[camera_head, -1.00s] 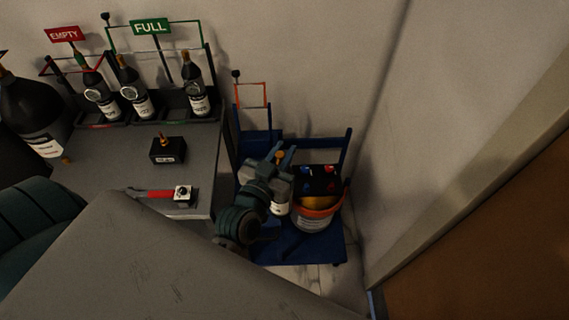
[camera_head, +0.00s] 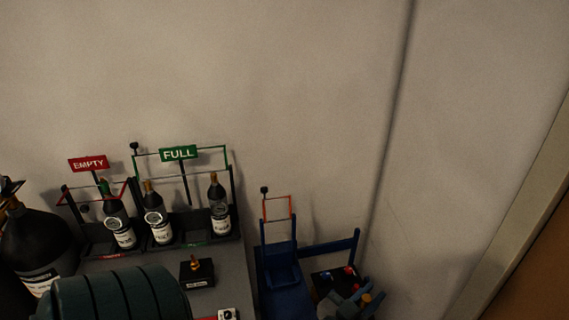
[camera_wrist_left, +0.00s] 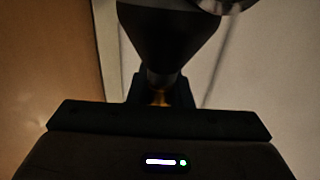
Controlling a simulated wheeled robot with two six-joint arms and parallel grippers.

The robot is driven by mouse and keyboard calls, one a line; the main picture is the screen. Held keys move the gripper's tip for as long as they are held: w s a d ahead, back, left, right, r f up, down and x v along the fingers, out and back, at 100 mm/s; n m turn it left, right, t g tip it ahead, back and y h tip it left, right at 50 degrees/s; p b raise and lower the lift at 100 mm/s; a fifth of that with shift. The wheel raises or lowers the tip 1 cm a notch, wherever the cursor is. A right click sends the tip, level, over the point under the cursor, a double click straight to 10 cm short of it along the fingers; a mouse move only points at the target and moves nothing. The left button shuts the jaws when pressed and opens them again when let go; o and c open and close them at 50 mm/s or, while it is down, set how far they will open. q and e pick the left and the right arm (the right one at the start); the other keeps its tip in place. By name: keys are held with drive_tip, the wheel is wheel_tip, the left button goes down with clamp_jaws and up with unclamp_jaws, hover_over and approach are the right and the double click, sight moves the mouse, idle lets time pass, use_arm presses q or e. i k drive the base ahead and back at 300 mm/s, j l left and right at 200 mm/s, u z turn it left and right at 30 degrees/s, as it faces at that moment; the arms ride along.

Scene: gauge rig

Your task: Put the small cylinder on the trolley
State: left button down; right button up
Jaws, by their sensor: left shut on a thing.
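The cylinder's lower body is out of the head view. The blue trolley (camera_head: 285,300), with an orange-framed upright (camera_head: 277,208), stands left of the gripper; its lower deck is cut off. My right gripper is not in view.
A rack with red EMPTY (camera_head: 88,164) and green FULL (camera_head: 178,153) signs holds several dark bottles left of the trolley. A large dark cylinder (camera_head: 38,245) stands far left. Walls close the back and right.

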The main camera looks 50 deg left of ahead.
sight(282, 279)
drive_tip(key=k+j+z, duration=0.1)
drive_tip(key=k+j, duration=0.25)
drive_tip(key=k, duration=0.15)
drive_tip(key=k+j, duration=0.25)
drive_tip(key=k, duration=0.3)
drive_tip(key=i+j, duration=0.4)
drive_tip(key=l+z, duration=0.05)
